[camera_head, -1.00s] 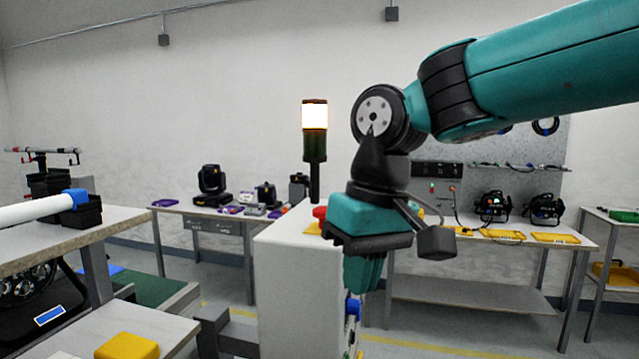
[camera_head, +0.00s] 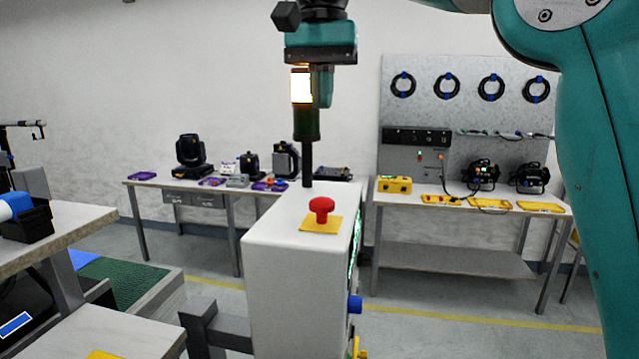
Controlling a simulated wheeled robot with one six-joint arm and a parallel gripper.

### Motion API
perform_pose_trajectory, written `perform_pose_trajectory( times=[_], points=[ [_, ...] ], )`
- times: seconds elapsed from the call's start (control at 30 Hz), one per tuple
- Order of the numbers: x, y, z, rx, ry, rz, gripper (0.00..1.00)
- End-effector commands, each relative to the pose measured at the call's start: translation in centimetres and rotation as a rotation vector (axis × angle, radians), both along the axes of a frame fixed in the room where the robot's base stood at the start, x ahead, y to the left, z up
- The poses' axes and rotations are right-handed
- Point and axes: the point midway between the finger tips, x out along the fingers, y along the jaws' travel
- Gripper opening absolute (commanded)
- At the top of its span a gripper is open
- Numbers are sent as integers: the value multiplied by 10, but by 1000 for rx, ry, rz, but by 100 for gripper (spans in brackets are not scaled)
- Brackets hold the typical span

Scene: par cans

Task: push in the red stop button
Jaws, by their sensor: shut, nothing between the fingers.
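The red stop button (camera_head: 321,206) is a mushroom head on a yellow square plate (camera_head: 322,225). It stands on top of the white cabinet (camera_head: 290,265) in the middle of the picture, and its whole head shows. My gripper (camera_head: 322,90) is shut and empty, pointing down, high above the button in the picture and in front of the signal tower. The gap in depth between gripper and button is hard to judge.
The signal tower (camera_head: 306,125) with a lit lamp rises behind the button. A blue knob (camera_head: 355,304) juts from the cabinet's right side. Benches with lamps stand behind, left (camera_head: 150,183) and right (camera_head: 400,199). A table (camera_head: 75,222) is at left.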

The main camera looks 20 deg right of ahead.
Motion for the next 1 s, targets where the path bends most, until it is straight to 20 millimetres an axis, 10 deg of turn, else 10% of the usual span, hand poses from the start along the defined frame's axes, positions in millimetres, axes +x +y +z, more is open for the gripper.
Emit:
perform_pose_trajectory(
  times=[0.7, 1.0],
  points=[
    [-1, 3, -120, -1, 3, 6, 0],
    [0, 3, -139, 1, -1, 6, 0]
  ],
)
